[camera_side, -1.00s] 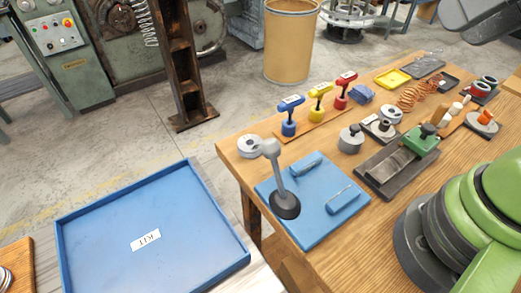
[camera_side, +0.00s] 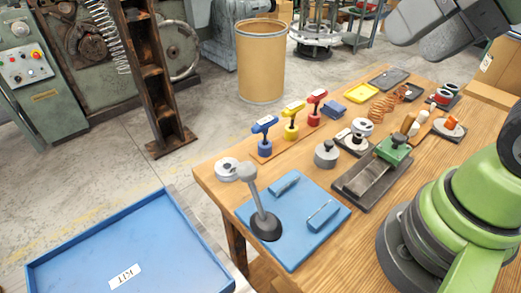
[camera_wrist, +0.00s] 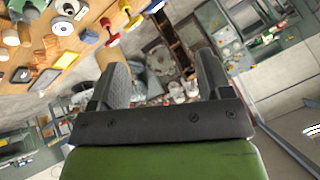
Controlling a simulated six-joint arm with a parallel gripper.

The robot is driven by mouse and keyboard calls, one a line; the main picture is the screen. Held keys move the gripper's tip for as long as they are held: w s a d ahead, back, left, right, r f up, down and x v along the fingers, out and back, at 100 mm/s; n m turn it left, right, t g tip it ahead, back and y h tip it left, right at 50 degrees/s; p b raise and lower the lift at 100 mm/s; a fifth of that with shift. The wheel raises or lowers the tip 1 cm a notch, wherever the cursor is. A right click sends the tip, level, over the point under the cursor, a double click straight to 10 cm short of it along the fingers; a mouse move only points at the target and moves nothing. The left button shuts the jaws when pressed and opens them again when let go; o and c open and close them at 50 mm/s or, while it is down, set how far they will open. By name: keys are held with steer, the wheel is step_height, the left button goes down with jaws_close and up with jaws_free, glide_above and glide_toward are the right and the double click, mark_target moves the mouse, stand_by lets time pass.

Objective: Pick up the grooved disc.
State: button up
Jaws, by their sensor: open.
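A pale grey metal disc (camera_side: 228,168) with a dark centre lies flat on the wooden bench near its left corner, beside the blue plate. A similar pale disc (camera_side: 362,126) lies further back, near the green clamp; I cannot tell for sure from these views which one is grooved. My gripper (camera_wrist: 160,66) is open and empty in the wrist view, its two dark fingers apart. Past the fingers there is only floor and distant machinery, with the bench at the upper left. A dark part of my arm hangs at the top right of the side view, away from both discs.
A blue plate (camera_side: 300,238) with a leaning grey lever (camera_side: 257,207) stands next to the near disc. Red, yellow and blue T-handled tools (camera_side: 290,122), a knobbed weight (camera_side: 326,153) and a green clamp (camera_side: 393,150) crowd the bench. A blue KIT tray (camera_side: 75,258) is lower left.

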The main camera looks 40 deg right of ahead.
steer(key=shift+o, duration=0.8)
